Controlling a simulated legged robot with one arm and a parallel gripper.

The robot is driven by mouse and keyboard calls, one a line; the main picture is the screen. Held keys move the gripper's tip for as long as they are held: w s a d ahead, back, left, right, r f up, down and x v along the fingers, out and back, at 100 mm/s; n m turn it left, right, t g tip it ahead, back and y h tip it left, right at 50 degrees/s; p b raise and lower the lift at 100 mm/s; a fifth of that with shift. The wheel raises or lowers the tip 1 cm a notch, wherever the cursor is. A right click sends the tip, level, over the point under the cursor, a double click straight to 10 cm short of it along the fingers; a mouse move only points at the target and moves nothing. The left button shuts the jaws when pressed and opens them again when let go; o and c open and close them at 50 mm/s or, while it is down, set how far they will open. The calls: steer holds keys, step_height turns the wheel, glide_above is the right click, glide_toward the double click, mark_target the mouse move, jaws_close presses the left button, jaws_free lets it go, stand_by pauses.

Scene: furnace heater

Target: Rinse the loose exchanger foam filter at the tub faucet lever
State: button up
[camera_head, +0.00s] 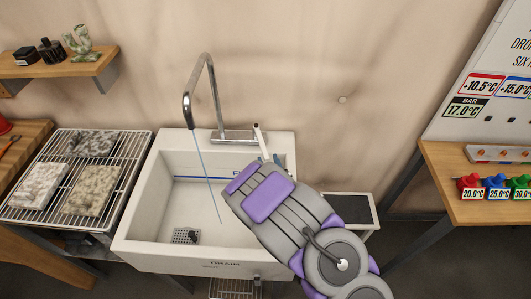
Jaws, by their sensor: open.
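The white tub (140,240) stands in the middle. Its tall curved faucet (211,90) has a thin blue stream (207,178) falling from the spout into the tub. The pale faucet lever (260,141) stands tilted at the faucet's right. Three speckled foam-like slabs lie on the wire rack at left: a grey one (95,143) at the back, a pale one (38,183) and another pale one (92,190) in front. I cannot tell which is the loose exchanger filter. My gripper (243,183) is open over the tub's right side, below the lever; its fingertips are mostly hidden.
The wire rack (65,214) adjoins the tub's left side. A drain grate (184,235) lies in the tub. A small side stand (345,208) is at the tub's right. A wall shelf (60,68) is upper left. A wooden bench (455,190) with coloured knobs (494,185) stands at right.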

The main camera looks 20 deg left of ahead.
steer(key=v, duration=0.3)
steer(key=shift+f, duration=0.1)
steer(key=p+v, duration=0.2)
steer(key=p, duration=0.2)
steer(key=shift+s+d, duration=0.15)
steer(key=shift+s, duration=0.15)
